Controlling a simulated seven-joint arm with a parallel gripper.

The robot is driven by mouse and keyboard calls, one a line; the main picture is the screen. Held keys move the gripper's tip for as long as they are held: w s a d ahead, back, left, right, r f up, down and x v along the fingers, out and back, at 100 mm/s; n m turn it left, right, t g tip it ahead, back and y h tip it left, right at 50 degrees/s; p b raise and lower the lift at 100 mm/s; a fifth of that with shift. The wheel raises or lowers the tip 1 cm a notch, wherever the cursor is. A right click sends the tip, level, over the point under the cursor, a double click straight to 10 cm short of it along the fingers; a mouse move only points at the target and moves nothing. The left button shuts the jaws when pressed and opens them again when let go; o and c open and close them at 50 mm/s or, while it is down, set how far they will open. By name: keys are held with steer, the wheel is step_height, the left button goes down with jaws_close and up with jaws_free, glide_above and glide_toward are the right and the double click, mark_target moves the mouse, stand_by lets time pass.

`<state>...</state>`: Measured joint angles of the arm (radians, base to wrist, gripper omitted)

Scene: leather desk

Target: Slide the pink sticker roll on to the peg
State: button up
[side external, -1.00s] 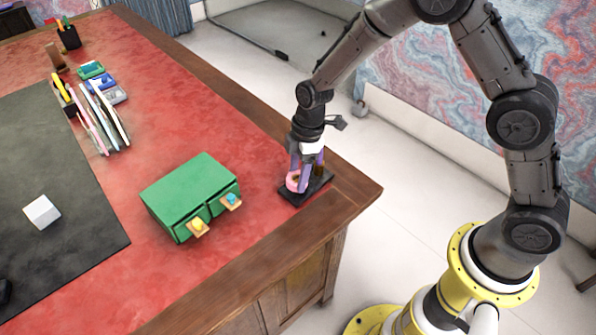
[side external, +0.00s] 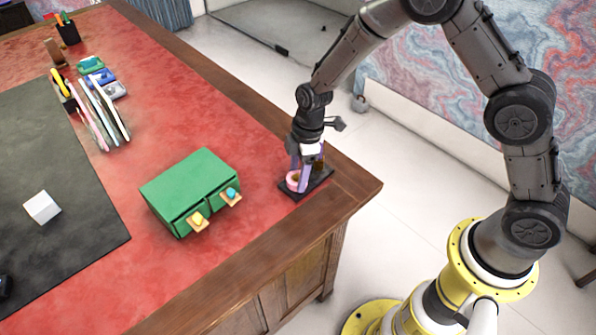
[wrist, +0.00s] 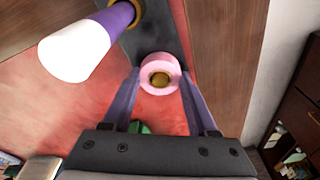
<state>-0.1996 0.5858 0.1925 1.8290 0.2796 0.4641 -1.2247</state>
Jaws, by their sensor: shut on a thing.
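The pink sticker roll (wrist: 149,67) is between the two purple fingers of my gripper (wrist: 161,82) in the wrist view. My gripper is shut on it. A brass peg end (wrist: 160,79) shows inside the roll's hole, so the roll appears to be around the peg. How far down it sits cannot be told. In the side view the pink roll (side external: 292,181) is low, close over the black base (side external: 318,184), with my gripper (side external: 299,184) pointing down at it. The fingers hide part of the roll and most of the peg.
A white and purple column (wrist: 85,45) stands close beside my gripper on the same base. A green drawer box (side external: 190,188) with two small open drawers is to the left. The wooden desk edge (side external: 355,192) is close on the right. Red leather between is clear.

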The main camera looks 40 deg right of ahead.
steer(key=shift+f, duration=0.15)
steer(key=o, duration=1.4)
steer(key=shift+r, duration=4)
steer(key=shift+d+r, duration=0.1)
